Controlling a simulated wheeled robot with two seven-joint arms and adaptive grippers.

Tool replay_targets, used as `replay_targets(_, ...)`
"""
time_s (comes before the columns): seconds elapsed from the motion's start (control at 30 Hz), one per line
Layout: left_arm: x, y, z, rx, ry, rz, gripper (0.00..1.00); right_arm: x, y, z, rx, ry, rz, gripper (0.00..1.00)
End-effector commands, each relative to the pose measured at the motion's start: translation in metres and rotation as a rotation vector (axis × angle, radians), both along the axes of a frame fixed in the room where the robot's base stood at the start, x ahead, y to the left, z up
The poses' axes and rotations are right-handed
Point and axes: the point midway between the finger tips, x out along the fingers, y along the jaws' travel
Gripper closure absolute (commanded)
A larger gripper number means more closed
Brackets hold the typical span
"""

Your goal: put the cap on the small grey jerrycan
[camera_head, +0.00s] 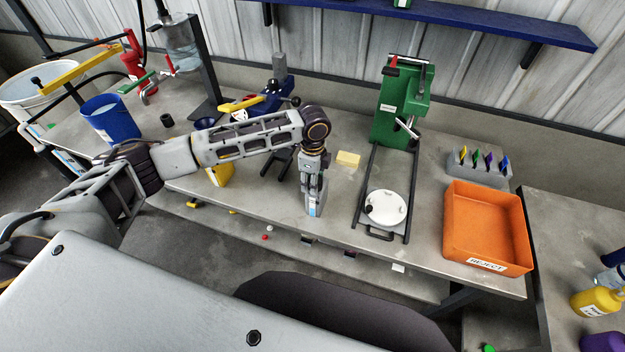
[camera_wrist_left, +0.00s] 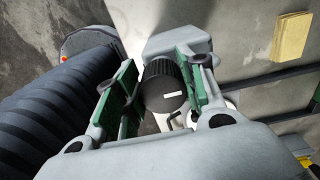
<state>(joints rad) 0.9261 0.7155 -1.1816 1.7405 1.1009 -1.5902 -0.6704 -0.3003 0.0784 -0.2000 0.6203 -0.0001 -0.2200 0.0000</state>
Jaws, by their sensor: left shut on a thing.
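My left gripper (camera_head: 313,188) points down near the front edge of the bench, left of the green press. In the left wrist view its green-padded fingers (camera_wrist_left: 162,88) are shut on a black ribbed cap (camera_wrist_left: 165,88) with a small white mark. A light grey body, which looks like the small grey jerrycan (camera_wrist_left: 178,40), shows just beyond the cap. In the head view the jerrycan (camera_head: 313,209) shows below the fingers with a blue label, largely hidden by the gripper. I cannot tell whether the cap touches its neck. My right gripper is not in view.
An orange reject bin (camera_head: 487,249) stands farther right. A yellow block (camera_head: 348,159) lies behind the gripper. A blue bucket (camera_head: 110,120) stands at the left.

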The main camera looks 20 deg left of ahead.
Motion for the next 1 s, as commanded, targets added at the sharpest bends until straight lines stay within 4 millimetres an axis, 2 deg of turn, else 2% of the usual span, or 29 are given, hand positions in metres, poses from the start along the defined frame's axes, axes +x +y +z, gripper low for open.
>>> replay_targets(1.0, -0.0001, 0.0002, -0.0003, 0.000, 0.001, 0.001, 0.70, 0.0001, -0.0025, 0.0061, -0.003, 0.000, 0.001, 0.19)
